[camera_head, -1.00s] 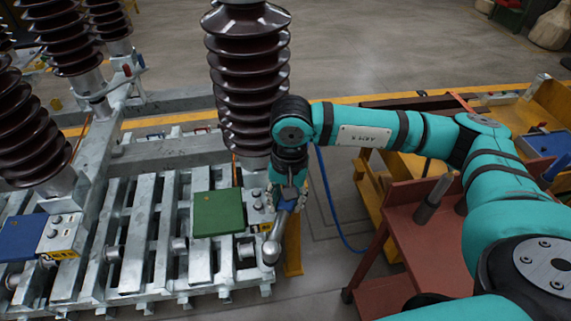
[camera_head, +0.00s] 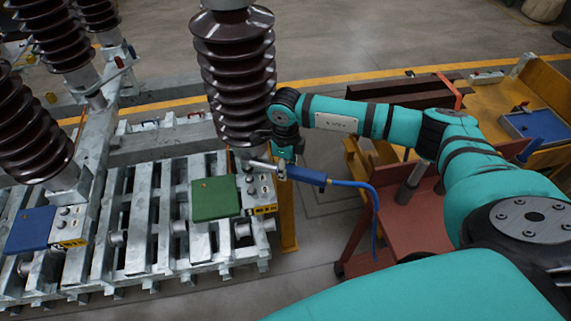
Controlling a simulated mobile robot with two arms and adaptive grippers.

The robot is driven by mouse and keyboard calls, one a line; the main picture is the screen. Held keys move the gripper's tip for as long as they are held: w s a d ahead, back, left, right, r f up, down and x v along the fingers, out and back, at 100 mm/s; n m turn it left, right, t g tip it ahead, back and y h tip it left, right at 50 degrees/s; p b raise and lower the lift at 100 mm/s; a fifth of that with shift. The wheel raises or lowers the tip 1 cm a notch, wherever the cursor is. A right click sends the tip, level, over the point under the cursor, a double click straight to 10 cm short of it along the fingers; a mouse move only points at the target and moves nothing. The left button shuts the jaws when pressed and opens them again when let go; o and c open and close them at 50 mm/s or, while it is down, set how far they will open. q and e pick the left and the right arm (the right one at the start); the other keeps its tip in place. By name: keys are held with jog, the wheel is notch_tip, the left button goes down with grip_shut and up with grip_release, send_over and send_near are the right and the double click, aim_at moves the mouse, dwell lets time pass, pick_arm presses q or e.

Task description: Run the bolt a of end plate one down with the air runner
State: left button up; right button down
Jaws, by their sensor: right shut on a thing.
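My right gripper (camera_head: 287,158) is shut on the air runner (camera_head: 308,177). The runner's blue body points right, with a blue hose (camera_head: 365,188) curving down from it. Its metal nose points left, over or close to the back of a grey end plate (camera_head: 258,190). That plate has several small bolt heads and a yellow label on its front edge, and sits against a green cover (camera_head: 215,199). The gripper and runner partly hide the plate's back corner. I cannot tell which bolt is bolt a or whether the nose touches one. My left gripper is not in view.
A tall brown insulator (camera_head: 235,80) stands just behind the gripper. A similar plate with a blue cover (camera_head: 31,230) is at the left on the slatted metal frame (camera_head: 140,250).

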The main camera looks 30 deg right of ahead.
jog(key=shift+f+b, duration=0.4)
jog(key=shift+f, duration=0.9)
jog(key=shift+r, duration=0.25)
pick_arm(q)
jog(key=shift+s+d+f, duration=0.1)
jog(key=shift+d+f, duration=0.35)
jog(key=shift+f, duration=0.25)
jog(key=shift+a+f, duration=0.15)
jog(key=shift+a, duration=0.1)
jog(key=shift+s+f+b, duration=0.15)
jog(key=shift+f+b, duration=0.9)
jog(key=shift+b, duration=0.25)
pick_arm(e)
jog(key=shift+f, duration=1.15)
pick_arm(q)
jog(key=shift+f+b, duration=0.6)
pick_arm(e)
jog(key=shift+f, duration=0.3)
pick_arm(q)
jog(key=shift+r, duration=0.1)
pick_arm(e)
jog(key=shift+r, duration=0.15)
pick_arm(q)
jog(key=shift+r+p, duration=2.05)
jog(key=shift+p, duration=0.1)
pick_arm(e)
jog(key=shift+r, duration=3.4)
